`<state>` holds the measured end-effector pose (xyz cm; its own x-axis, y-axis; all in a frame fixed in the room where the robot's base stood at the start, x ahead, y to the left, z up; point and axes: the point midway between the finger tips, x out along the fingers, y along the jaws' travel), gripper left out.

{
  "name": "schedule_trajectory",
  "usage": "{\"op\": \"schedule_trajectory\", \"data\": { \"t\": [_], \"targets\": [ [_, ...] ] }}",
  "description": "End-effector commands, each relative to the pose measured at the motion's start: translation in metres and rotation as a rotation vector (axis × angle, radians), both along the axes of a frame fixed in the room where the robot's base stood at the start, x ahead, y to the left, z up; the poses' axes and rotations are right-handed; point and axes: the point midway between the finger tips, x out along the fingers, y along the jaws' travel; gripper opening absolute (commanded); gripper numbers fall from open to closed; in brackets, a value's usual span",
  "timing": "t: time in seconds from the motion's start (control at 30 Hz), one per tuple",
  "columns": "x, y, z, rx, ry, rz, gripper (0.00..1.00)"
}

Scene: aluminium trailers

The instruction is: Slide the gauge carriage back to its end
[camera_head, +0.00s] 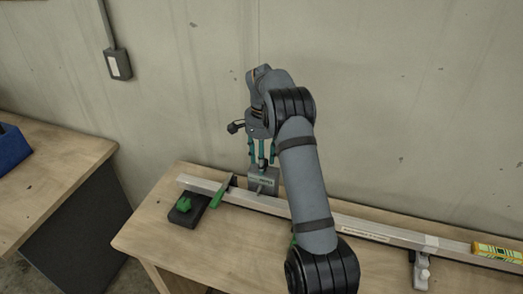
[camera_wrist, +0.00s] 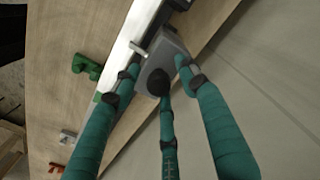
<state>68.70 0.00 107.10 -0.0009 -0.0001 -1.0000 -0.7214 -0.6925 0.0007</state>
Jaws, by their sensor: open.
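The gauge carriage (camera_head: 265,182) is a grey block with a small dark label, sitting on a long aluminium rail (camera_head: 360,226) towards its left end. It also shows in the wrist view (camera_wrist: 172,50). My gripper (camera_head: 262,160) is over the carriage, pointing down. In the wrist view my gripper (camera_wrist: 158,70) has its three teal fingers spread, with the carriage between and just beyond the tips. I cannot tell whether any finger touches it. My fingers and arm hide part of the carriage and rail.
A green part on a dark pad (camera_head: 187,212) and a green strip (camera_head: 221,191) lie near the rail's left end. A clamp (camera_head: 422,268) and a yellow level (camera_head: 495,251) are at the right. The wall stands behind the wooden bench (camera_head: 150,234).

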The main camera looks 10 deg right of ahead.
Motion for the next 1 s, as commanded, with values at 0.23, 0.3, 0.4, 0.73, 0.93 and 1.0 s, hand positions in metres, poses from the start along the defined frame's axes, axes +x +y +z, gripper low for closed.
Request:
{"op": "schedule_trajectory", "data": {
  "t": [0.23,0.3,0.4,0.73,0.93,1.0],
  "targets": [
    [0.002,0.001,0.049,0.001,-0.008,0.0,0.43],
    [0.002,0.001,0.065,0.001,-0.006,0.0,0.43],
    [0.002,0.0,0.085,0.001,-0.007,-0.001,0.43],
    [0.001,0.001,0.11,0.001,-0.001,0.001,0.43],
    [0.0,0.001,0.113,0.003,-0.001,0.0,0.43],
    [0.0,0.001,0.113,0.002,-0.001,0.0,0.43]
  ]
}}
